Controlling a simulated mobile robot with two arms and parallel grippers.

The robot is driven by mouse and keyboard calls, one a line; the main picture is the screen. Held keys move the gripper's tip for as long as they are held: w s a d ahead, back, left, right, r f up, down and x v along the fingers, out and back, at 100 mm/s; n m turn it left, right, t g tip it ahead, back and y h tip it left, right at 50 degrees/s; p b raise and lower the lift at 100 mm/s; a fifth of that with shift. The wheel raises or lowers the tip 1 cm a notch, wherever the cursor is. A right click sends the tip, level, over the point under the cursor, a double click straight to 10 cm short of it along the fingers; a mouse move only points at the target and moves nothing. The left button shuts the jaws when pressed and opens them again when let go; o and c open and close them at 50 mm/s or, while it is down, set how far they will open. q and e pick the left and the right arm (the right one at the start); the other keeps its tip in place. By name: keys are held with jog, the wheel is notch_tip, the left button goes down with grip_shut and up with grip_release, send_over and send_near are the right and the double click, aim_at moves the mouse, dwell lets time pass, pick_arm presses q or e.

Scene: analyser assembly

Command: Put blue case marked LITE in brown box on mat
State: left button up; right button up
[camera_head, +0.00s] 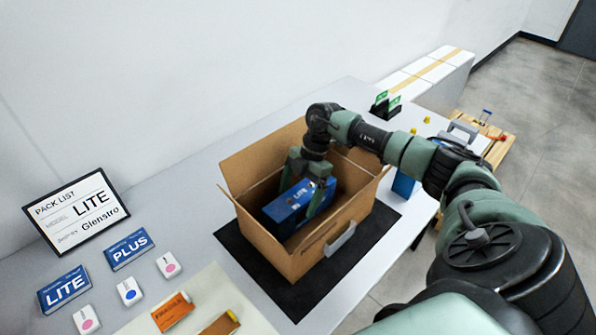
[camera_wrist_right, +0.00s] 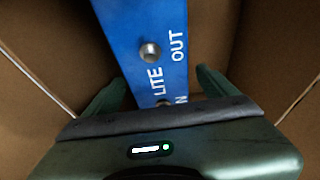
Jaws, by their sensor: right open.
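The blue case marked LITE (camera_head: 283,210) is inside the open brown box (camera_head: 338,228), below the level of its rim. The box stands on a black mat (camera_head: 377,231) on the table. My right gripper (camera_head: 303,196) reaches down into the box, its fingers on either side of the case. In the right wrist view the blue case (camera_wrist_right: 143,30) lies between the open fingers (camera_wrist_right: 160,92), with LITE, OUT and a round metal port showing. The underside of the case is hidden, so I cannot tell how it rests. My left gripper is not in view.
A pack list sign (camera_head: 77,210) reading LITE, Glenstro stands at the left. LITE (camera_head: 65,290) and PLUS (camera_head: 128,249) cards, small white pieces and orange packets (camera_head: 172,311) lie in front. The box flaps are spread open.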

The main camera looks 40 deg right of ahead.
jog(key=shift+r+p, duration=3.8)
jog(key=shift+r, duration=0.8)
